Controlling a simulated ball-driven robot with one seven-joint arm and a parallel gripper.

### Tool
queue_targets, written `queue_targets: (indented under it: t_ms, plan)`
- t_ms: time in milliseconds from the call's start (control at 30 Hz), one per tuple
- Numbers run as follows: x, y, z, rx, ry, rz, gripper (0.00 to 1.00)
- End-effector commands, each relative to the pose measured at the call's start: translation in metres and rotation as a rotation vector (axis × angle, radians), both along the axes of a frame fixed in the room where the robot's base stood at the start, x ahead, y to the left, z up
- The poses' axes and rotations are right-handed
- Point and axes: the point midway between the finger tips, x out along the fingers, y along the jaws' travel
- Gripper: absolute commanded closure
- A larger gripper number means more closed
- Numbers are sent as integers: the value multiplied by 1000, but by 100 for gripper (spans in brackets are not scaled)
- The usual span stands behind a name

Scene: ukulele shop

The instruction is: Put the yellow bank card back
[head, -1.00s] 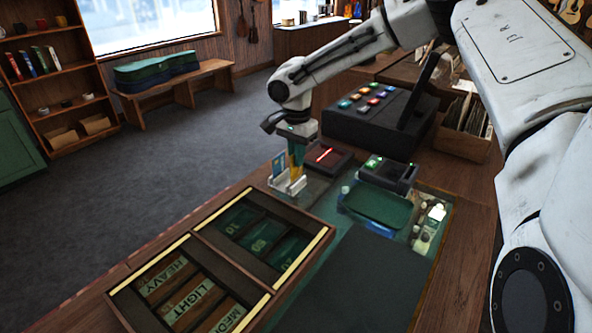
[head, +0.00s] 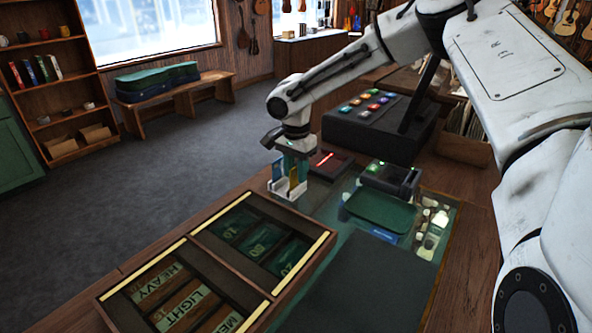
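The yellow bank card (head: 294,178) stands upright in or just over the small white card holder (head: 288,194) on the counter. A blue card (head: 277,170) stands at the holder's left side. My gripper (head: 297,162) points down directly above the holder, with its fingertips at the yellow card's upper part. The wrist hides much of the fingers, and I cannot tell whether they still grip the card.
A card reader with a red light (head: 328,164) and a dark terminal (head: 390,178) stand close to the right. A green tray (head: 380,212) and a blue card (head: 384,235) lie nearer. A wooden compartment box (head: 180,243) fills the counter's front left. The dark mat (head: 360,285) is clear.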

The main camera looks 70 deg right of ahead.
Motion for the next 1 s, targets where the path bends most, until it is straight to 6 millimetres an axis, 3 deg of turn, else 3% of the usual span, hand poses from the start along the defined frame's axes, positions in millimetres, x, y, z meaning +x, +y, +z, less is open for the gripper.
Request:
queue_targets:
  t_ms: [367, 800, 1000]
  plan:
    - [0, -1, 11, 0, -2, 0, 67]
    - [0, -1, 96, -1, -2, -2, 67]
    - [0, 0, 118, 0, 0, 0, 67]
